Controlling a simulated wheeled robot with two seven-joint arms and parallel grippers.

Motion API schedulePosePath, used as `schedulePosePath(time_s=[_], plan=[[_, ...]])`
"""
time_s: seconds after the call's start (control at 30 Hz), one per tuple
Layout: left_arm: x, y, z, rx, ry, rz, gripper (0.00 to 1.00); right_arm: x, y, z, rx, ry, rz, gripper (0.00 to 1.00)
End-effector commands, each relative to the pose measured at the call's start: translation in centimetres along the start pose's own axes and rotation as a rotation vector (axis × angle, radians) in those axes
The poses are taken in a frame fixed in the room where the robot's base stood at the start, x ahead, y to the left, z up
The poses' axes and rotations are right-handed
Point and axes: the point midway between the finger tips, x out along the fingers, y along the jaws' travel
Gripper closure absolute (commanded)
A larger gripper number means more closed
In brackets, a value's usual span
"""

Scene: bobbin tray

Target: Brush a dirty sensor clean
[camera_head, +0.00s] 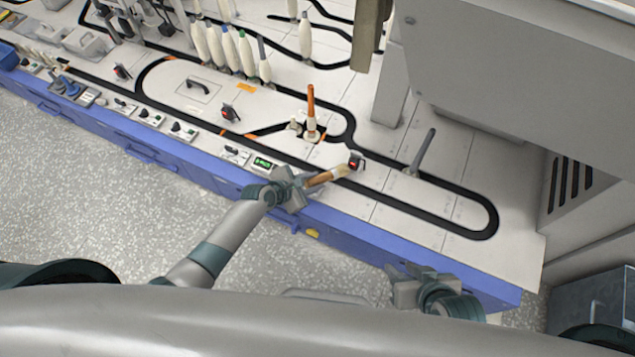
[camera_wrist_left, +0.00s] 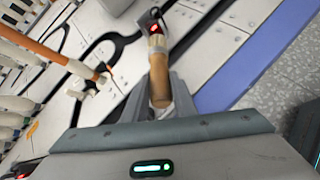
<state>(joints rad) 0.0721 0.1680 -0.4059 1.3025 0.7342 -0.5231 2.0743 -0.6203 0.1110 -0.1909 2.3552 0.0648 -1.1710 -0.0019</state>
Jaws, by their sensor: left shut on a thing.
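My left gripper (camera_head: 297,187) is shut on the wooden handle of a brush (camera_head: 322,179), above the front part of the machine's white deck. The brush also shows in the left wrist view (camera_wrist_left: 159,80), its pale bristle end pointing away from the gripper. The bristle end is at or very near a small dark sensor (camera_head: 356,161) with a red light. The sensor also shows in the left wrist view (camera_wrist_left: 153,27). I cannot tell whether bristles and sensor touch. My right gripper (camera_head: 405,283) is at the front edge, apart from these things; its finger gap is unclear.
An orange-brown upright peg (camera_head: 311,108) stands behind the brush. A grey post (camera_head: 422,152) rises from the deck at the right. Several white bobbins (camera_head: 231,50) stand at the back. A big grey housing (camera_head: 500,70) bounds the right side. Other red-lit sensors (camera_head: 229,111) stand along the black track.

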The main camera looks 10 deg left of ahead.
Motion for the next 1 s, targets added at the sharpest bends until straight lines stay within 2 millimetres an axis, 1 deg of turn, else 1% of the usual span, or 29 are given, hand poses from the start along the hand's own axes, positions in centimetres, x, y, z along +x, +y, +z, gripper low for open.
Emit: schedulePosePath(time_s=[0.37,0.7,1.0], plan=[[0.0,-0.1,0.1,0.0,0.0,-0.001,0.98,-0.1,0.0,-0.1,0.0,0.0,0.0,0.69],[0.3,-1.3,1.4,-0.002,0.0,-0.002,0.98,-1.2,-0.1,-0.8,0.0,0.0,0.0,0.69],[0.5,-1.6,1.5,0.0,0.001,-0.002,0.98,-1.3,-0.1,-0.8,0.0,0.0,0.0,0.69]])
